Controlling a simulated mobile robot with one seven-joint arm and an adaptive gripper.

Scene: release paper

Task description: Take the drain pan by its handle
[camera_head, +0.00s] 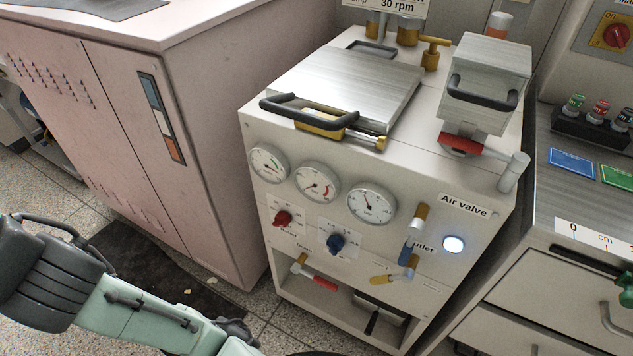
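The drain pan (385,304) appears to be the dark, shallow tray with a pale rim in the open bay low in the front of the white machine (340,240). A short black bar, which looks like its handle (372,322), points out toward the front. The pan's back part is in shadow inside the bay. My arm (140,305) enters from the lower left and runs off the bottom edge, to the left of the bay. My gripper is not in view, so its opening and its distance from the handle cannot be told.
A valve with a red lever (318,281) is at the bay's left; a yellow-handled valve (395,275) is above the pan. Gauges and knobs cover the front panel. A pink cabinet (150,140) stands left, a drawer unit (560,290) right. A dark mat (150,275) lies on the floor.

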